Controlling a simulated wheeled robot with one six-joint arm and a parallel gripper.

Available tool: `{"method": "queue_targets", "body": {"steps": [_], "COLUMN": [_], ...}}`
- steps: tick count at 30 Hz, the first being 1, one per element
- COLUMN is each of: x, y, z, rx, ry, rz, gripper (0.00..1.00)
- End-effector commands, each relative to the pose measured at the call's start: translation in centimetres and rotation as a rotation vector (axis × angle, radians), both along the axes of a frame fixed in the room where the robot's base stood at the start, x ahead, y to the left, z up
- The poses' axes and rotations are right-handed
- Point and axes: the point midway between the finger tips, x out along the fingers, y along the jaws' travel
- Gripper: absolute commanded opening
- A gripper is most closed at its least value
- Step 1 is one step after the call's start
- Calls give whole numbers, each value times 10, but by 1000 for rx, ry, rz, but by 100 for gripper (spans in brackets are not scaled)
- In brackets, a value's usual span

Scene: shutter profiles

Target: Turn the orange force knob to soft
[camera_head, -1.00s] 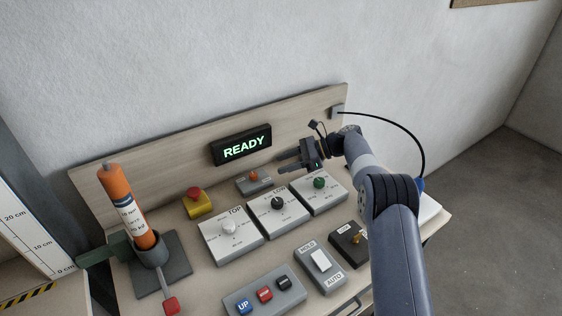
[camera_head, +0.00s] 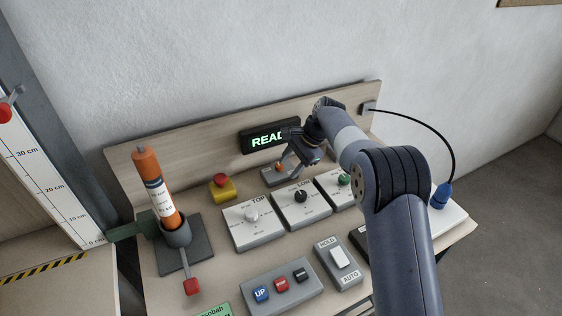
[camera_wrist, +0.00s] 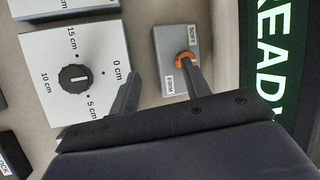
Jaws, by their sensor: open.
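The orange force knob (camera_wrist: 182,59) sits on a small grey box (camera_wrist: 172,42) labelled SOFT at one end and FIRM at the other. Its pointer direction is hard to tell. My gripper (camera_wrist: 160,68) is open above the panel. In the wrist view its right fingertip overlaps the knob and its left finger lies over the gap beside the box, so the knob is not centred between the fingers. In the head view the knob (camera_head: 280,168) shows small beside my gripper (camera_head: 287,167). Whether a finger touches it I cannot tell.
The READY display (camera_head: 263,138) stands just behind, partly hidden by my gripper. The TOP (camera_head: 250,229) and LOW (camera_head: 302,209) dial boxes are in front. A yellow box with a red button (camera_head: 222,188) is to the left. An orange cylinder (camera_head: 155,185) stands further left.

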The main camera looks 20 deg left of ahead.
Motion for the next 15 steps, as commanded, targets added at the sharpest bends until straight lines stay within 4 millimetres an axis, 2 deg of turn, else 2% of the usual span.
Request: {"method": "queue_targets", "body": {"steps": [3, 9, 15], "x": [-14, -25, -29], "y": [12, 24, 30], "z": [20, 54, 73], "rx": [-123, -292, -372], "ry": [-228, -549, -691], "rz": [208, 524, 677], "gripper": [45, 45, 45]}}
